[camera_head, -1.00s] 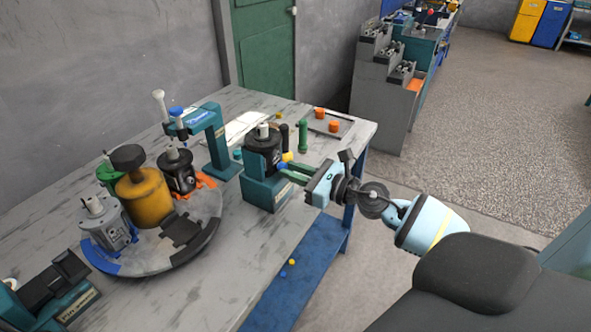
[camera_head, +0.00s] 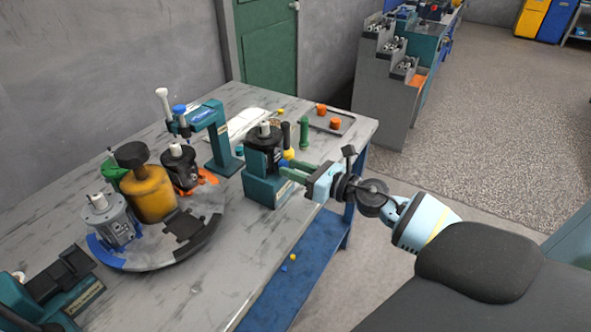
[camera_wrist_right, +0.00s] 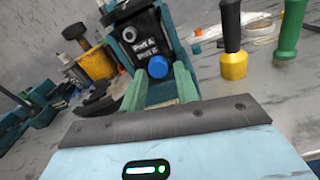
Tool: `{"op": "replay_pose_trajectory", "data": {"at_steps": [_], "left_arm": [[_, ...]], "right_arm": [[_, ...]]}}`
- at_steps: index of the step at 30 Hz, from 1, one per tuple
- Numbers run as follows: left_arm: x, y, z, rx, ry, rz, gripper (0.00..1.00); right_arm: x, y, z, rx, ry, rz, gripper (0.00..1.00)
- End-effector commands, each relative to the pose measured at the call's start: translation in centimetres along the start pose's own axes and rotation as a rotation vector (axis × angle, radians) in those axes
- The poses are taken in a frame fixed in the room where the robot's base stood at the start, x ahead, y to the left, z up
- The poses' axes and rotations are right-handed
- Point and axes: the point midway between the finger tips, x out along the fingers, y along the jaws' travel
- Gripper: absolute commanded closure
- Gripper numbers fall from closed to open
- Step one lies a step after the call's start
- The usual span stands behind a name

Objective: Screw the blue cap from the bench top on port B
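A black motor (camera_head: 265,140) stands upright in a teal holder (camera_head: 268,190) near the bench's right edge. In the right wrist view, the motor's face (camera_wrist_right: 146,42) has two port labels. The blue cap (camera_wrist_right: 158,67) sits against this face just under the lower label. My right gripper (camera_head: 292,173) reaches the motor from the right. My left gripper is not in view.
A yellow-ended tool (camera_wrist_right: 233,64) and a green-handled tool (camera_head: 303,133) stand close to the motor. A turntable (camera_head: 150,262) with other motors and a yellow canister (camera_head: 148,195) is to the left. Small pieces lie on the blue lower shelf (camera_head: 315,255).

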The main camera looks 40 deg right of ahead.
Motion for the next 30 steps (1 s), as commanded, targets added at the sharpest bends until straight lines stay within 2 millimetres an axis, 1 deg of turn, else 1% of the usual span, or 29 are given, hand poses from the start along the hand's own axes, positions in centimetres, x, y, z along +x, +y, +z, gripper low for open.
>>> {"op": "replay_pose_trajectory", "data": {"at_steps": [7, 14, 17, 21, 24, 27, 30], "left_arm": [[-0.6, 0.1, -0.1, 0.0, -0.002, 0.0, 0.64], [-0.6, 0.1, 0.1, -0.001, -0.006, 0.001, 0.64], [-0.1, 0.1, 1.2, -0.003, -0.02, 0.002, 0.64], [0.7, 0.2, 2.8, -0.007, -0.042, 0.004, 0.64], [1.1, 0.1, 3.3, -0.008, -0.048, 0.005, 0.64], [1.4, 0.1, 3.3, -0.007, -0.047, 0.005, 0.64], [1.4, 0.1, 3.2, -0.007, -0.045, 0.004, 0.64]], "right_arm": [[0.1, 0.2, 0.7, -0.002, -0.003, 0.001, 0.69], [0.1, 0.2, 0.6, -0.019, -0.002, 0.0, 0.69], [0.1, 0.2, 0.2, -0.153, -0.001, -0.001, 0.69], [0.0, 0.3, -0.1, -0.489, -0.004, -0.006, 0.69], [0.1, 0.4, 0.0, -0.705, -0.008, -0.01, 0.69], [0.1, 0.4, 0.2, -0.848, -0.011, -0.013, 0.69], [0.1, 0.4, 0.3, -0.905, -0.012, -0.015, 0.69]]}}
